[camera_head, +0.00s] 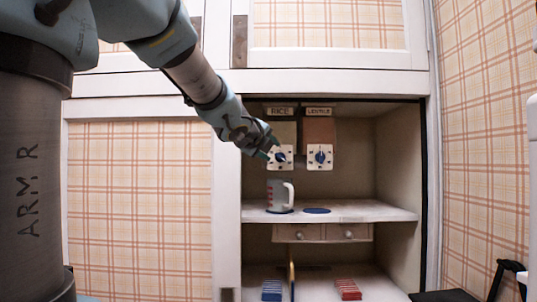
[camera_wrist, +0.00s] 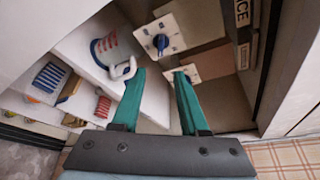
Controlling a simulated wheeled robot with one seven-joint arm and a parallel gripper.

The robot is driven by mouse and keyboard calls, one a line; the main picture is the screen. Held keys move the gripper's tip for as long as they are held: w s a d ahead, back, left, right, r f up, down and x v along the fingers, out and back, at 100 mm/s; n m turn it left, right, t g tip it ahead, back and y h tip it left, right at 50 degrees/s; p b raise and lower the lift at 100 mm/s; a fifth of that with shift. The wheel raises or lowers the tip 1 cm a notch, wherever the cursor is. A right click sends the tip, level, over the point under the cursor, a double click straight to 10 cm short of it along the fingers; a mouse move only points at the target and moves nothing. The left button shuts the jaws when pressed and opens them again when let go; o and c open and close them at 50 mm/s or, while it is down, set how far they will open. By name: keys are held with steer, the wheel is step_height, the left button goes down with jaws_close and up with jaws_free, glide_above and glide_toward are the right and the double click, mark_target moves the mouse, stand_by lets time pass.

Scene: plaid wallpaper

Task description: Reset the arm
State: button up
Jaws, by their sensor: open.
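My arm reaches from the upper left of the head view to the open cupboard niche. My gripper (camera_head: 268,152) is in front of the rice dispenser's dial (camera_head: 281,157). In the wrist view the two green fingers of my gripper (camera_wrist: 160,75) stand apart with nothing between them. The rice dial (camera_wrist: 161,42) lies beyond the fingertips. I cannot tell whether a fingertip touches its plate. A white mug (camera_head: 280,194) with a red and blue pattern stands upright on the shelf below the rice dispenser; it also shows in the wrist view (camera_wrist: 106,48).
The lentils dial (camera_head: 320,157) is to the right of the rice dial. A blue disc (camera_head: 317,211) lies on the shelf (camera_head: 370,213) beside the mug. Small drawers (camera_head: 322,233) hang below. Blue (camera_head: 272,290) and red (camera_head: 348,289) items sit lower. Cupboard walls bound the niche closely.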

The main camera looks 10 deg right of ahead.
steer(key=s+a+f+n+g+y+p, duration=0.1)
steer(key=a+f+n+g+y+p, duration=0.15)
steer(key=a+f+n, duration=0.45)
steer(key=s+a+f+n+g+y+p, duration=0.25)
steer(key=a+f+n+y, duration=0.2)
steer(key=f+n, duration=0.35)
steer(key=s+a+f+n+g+p, duration=0.2)
steer(key=s+a+f+n+g, duration=0.1)
steer(key=s+f+n, duration=0.4)
steer(key=s+a+f+n+g+p, duration=0.3)
steer(key=s+a+f+n+g, duration=0.1)
steer(key=s+f+n, duration=0.3)
steer(key=s+a, duration=0.1)
steer(key=s, duration=0.1)
steer(key=shift+s+y, duration=0.3)
steer(key=shift+s, duration=0.1)
steer(key=shift+f, duration=0.1)
stand_by(0.9)
